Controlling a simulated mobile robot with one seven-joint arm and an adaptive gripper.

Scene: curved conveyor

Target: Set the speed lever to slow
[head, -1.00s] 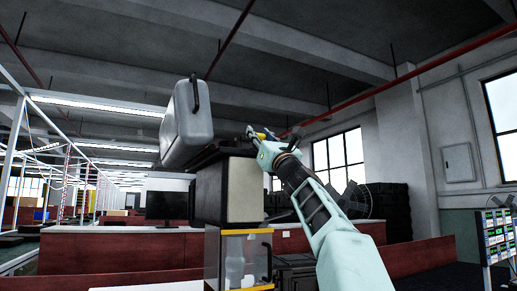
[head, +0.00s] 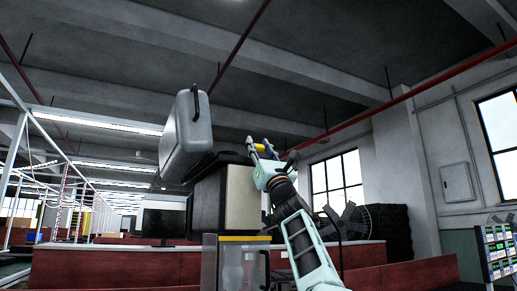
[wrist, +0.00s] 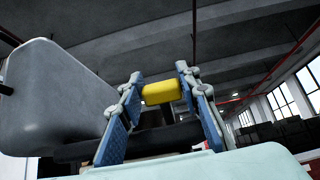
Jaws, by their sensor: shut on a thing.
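A yellow bar-shaped piece (wrist: 161,91), which looks like the speed lever's grip, sits between the fingers in the wrist view. My gripper (wrist: 160,95) is shut on it, with a blue-and-grey finger on each side. In the head view the yellow piece (head: 259,147) shows small at the tips of my gripper (head: 262,150), above and right of a dark-and-cream cabinet (head: 242,198). The lever's base and any speed marks cannot be made out.
A grey canister-like block (head: 186,130) with a dark handle tilts left of my gripper; it also fills the left of the wrist view (wrist: 55,95). A yellow-edged clear case (head: 235,262) stands below the cabinet. Red-brown partitions (head: 110,267) run behind. Open air lies above and right.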

